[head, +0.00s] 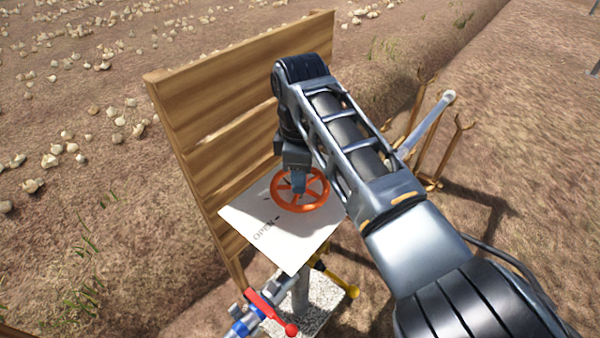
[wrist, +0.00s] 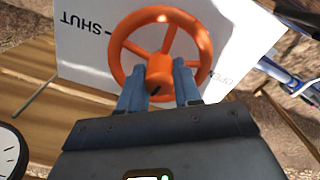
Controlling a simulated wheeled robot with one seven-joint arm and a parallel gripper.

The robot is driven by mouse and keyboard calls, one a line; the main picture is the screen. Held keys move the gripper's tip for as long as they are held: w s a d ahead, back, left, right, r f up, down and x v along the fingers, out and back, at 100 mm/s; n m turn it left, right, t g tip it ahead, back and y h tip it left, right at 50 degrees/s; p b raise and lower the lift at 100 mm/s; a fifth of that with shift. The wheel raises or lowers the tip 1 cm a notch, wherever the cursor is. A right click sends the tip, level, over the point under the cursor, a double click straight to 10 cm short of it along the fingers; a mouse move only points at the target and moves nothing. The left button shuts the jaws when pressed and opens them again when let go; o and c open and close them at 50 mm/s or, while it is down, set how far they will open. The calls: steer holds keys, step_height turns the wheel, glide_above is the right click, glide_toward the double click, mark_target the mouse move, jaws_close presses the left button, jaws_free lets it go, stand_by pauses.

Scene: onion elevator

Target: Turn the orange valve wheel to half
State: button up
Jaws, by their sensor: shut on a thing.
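The orange valve wheel (head: 283,204) stands over a white plate (head: 290,250) printed with OPEN and a short tick mark. It also shows in the wrist view (wrist: 140,20), where SHUT (wrist: 82,20) reads upside down at the left and OPEN is partly visible at the right. My gripper (head: 298,185) comes down onto the wheel from above. In the wrist view my gripper (wrist: 157,70) has its two blue-grey fingers inside the rim, one on each side of the orange middle part. It is shut on the wheel. The exact contact is partly hidden.
A wooden plank board (head: 235,90) stands behind the plate. A red-handled lever (head: 270,312) and a yellow handle (head: 340,280) sit below the plate. A wooden rack holding a grey tool (head: 428,122) stands to the right. A round gauge (wrist: 8,150) shows in the wrist view.

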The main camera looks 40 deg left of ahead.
steer(key=shift+n, duration=1)
steer(key=o, duration=1.1)
steer(key=shift+c, duration=0.2)
steer(key=shift+r+b, duration=0.5)
steer(key=shift+r, duration=3.4)
